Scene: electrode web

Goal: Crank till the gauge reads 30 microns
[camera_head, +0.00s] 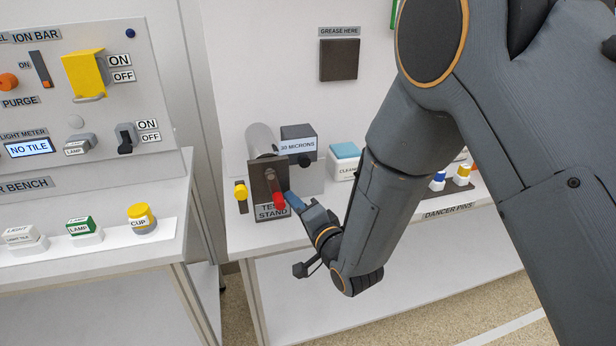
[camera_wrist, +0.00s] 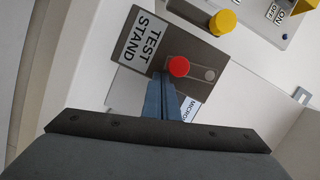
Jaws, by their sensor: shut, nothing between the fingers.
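The test stand (camera_head: 259,178) is a dark upright plate with a roller behind it, on the white bench. Its crank has a red knob (camera_head: 279,200), low and to the right of the crank's hub in the head view. The gauge (camera_head: 298,146) behind it reads "30 MICRONS". My gripper (camera_head: 291,199) is shut and empty, its blue fingertips right at the red knob. In the wrist view the red knob (camera_wrist: 179,66) is just beyond the fingertips (camera_wrist: 163,82); I cannot tell whether they touch. The gauge face is mostly hidden there.
A yellow knob (camera_head: 241,191) stands left of the test stand. A white box with a blue top (camera_head: 345,152) and the dancer pins (camera_head: 450,186) are to the right. A panel bench (camera_head: 90,258) with lamp and cup blocks is at the left, across a gap.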

